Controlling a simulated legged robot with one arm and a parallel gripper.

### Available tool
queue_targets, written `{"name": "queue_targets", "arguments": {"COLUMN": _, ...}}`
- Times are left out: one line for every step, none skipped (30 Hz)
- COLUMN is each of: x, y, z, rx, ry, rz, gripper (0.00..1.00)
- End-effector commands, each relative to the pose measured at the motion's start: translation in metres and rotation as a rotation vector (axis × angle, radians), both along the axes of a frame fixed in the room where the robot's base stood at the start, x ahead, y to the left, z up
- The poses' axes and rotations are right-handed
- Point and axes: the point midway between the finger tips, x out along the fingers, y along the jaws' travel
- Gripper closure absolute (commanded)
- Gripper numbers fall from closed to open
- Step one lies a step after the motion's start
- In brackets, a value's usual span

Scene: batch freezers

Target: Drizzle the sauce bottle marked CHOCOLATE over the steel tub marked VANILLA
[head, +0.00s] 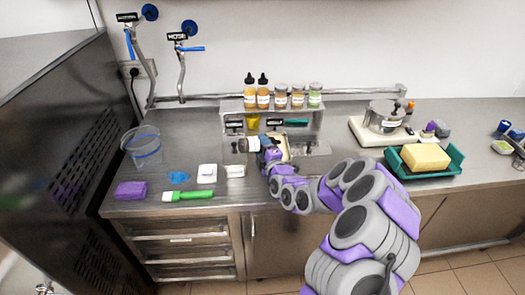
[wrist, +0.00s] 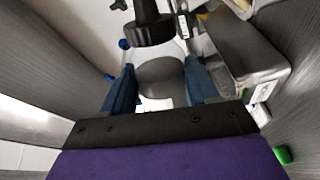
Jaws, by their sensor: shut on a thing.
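My gripper (head: 262,146) is shut on a sauce bottle (head: 249,145), held tilted nearly on its side above the steel rack at the back of the counter. The bottle has a white label and a dark end pointing left; I cannot read its marking. In the wrist view, my blue fingers (wrist: 160,92) grip its grey body (wrist: 160,75), and its black cap (wrist: 150,28) shows beyond. A tub with pale cream contents (head: 284,153) sits just right of my gripper, partly hidden by it. Its label is not readable, so I cannot confirm VANILLA.
Two nozzle bottles (head: 256,97) and several jars (head: 297,99) stand on the rack shelf (head: 300,109).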

Motion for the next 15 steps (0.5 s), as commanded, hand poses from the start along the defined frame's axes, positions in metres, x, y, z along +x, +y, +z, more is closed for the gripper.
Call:
{"name": "queue_targets", "arguments": {"x": 0.000, "y": 0.001, "z": -0.004, "rx": 0.017, "ry": 0.003, "rz": 0.001, "gripper": 0.78}}
{"name": "queue_targets", "arguments": {"x": 0.000, "y": 0.001, "z": -0.005, "rx": 0.027, "ry": 0.007, "rz": 0.001, "gripper": 0.78}}
{"name": "queue_targets", "arguments": {"x": 0.000, "y": 0.000, "z": -0.002, "rx": 0.049, "ry": 0.012, "rz": 0.000, "gripper": 0.78}}
{"name": "queue_targets", "arguments": {"x": 0.001, "y": -0.001, "z": 0.001, "rx": 0.066, "ry": 0.017, "rz": 0.000, "gripper": 0.78}}
{"name": "queue_targets", "arguments": {"x": 0.001, "y": -0.002, "z": 0.003, "rx": 0.084, "ry": 0.021, "rz": -0.002, "gripper": 0.78}}
{"name": "queue_targets", "arguments": {"x": 0.002, "y": -0.003, "z": 0.005, "rx": 0.107, "ry": 0.027, "rz": -0.001, "gripper": 0.78}}
{"name": "queue_targets", "arguments": {"x": 0.002, "y": -0.004, "z": 0.006, "rx": 0.123, "ry": 0.032, "rz": -0.002, "gripper": 0.78}}
{"name": "queue_targets", "arguments": {"x": 0.002, "y": -0.006, "z": 0.007, "rx": 0.141, "ry": 0.038, "rz": -0.003, "gripper": 0.78}}
{"name": "queue_targets", "arguments": {"x": 0.002, "y": -0.007, "z": 0.009, "rx": 0.166, "ry": 0.046, "rz": -0.002, "gripper": 0.78}}
{"name": "queue_targets", "arguments": {"x": 0.003, "y": -0.008, "z": 0.010, "rx": 0.188, "ry": 0.053, "rz": -0.002, "gripper": 0.78}}
{"name": "queue_targets", "arguments": {"x": 0.003, "y": -0.009, "z": 0.013, "rx": 0.212, "ry": 0.058, "rz": -0.003, "gripper": 0.78}}
{"name": "queue_targets", "arguments": {"x": 0.003, "y": -0.010, "z": 0.015, "rx": 0.241, "ry": 0.065, "rz": -0.002, "gripper": 0.78}}
{"name": "queue_targets", "arguments": {"x": 0.004, "y": -0.011, "z": 0.016, "rx": 0.262, "ry": 0.071, "rz": -0.002, "gripper": 0.78}}
{"name": "queue_targets", "arguments": {"x": 0.004, "y": -0.012, "z": 0.017, "rx": 0.286, "ry": 0.080, "rz": -0.003, "gripper": 0.78}}
{"name": "queue_targets", "arguments": {"x": 0.004, "y": -0.012, "z": 0.019, "rx": 0.319, "ry": 0.092, "rz": 0.000, "gripper": 0.78}}
